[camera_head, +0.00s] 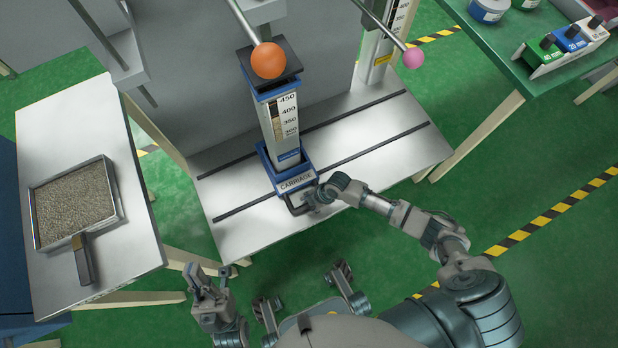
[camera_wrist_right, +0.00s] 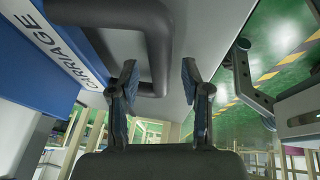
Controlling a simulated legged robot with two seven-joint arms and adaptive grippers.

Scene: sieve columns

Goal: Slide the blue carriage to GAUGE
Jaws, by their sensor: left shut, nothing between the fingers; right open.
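The blue carriage (camera_head: 296,183), labelled CARRIAGE, sits on the white table's dark rails at the foot of a scaled column (camera_head: 283,118). It also shows in the right wrist view (camera_wrist_right: 52,50). Its dark handle (camera_wrist_right: 158,50) sticks out toward my side. My right gripper (camera_head: 314,197) is open at the handle; in the wrist view its two fingers (camera_wrist_right: 158,80) stand either side of the handle's bar, and I cannot tell whether they touch it. My left gripper (camera_head: 209,288) is shut and empty, low and left of the carriage's table. No GAUGE label is readable.
Two dark rails (camera_head: 345,160) cross the white table. An orange ball knob (camera_head: 269,60) and a pink one (camera_head: 413,58) hang on rods above. A tray of grains (camera_head: 122,202) lies on the left table. A green table (camera_head: 515,60) stands at upper right.

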